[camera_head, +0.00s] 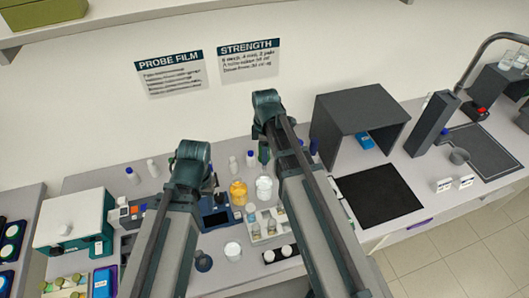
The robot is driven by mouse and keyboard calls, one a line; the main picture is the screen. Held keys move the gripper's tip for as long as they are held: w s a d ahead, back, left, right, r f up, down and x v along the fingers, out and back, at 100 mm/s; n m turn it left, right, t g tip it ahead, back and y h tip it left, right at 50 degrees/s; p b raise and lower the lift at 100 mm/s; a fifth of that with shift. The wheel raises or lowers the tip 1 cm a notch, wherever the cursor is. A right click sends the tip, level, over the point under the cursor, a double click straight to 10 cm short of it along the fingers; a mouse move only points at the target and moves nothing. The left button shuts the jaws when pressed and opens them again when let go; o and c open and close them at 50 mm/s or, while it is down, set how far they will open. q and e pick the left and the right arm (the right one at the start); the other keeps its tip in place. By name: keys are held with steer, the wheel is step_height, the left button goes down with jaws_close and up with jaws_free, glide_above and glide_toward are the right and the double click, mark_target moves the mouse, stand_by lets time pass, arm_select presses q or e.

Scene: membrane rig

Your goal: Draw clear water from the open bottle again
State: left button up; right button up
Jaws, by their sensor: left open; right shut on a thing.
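My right gripper (264,152) points down over the bench beyond the end of my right arm. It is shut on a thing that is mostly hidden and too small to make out. A whitish, clear-looking bottle (264,188) stands just below it; I cannot tell whether the held thing touches the bottle or is above it. An amber bottle (238,193) stands to its left. My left gripper (212,181) is open, mostly hidden by my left wrist, near a dark blue device (215,219).
A white holder (256,238) with small cups stands between my arms, with a white cup (232,250) near it. Small white bottles (152,168) stand along the back. A dark grey open box (350,110) and black mat (379,194) are at right, a white-and-teal machine (75,222) at left.

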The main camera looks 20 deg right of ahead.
mark_target(264, 171)
steer(key=shift+f+b, duration=3.45)
steer(key=shift+f, duration=0.3)
steer(key=o, duration=0.7)
jaws_close()
steer(key=shift+f, duration=0.2)
steer(key=shift+f+b, duration=0.75)
steer(key=shift+b, duration=0.2)
steer(key=shift+f, duration=0.1)
steer(key=shift+s+f+b, duration=0.15)
steer(key=shift+f+b, duration=0.05)
steer(key=shift+b, duration=0.15)
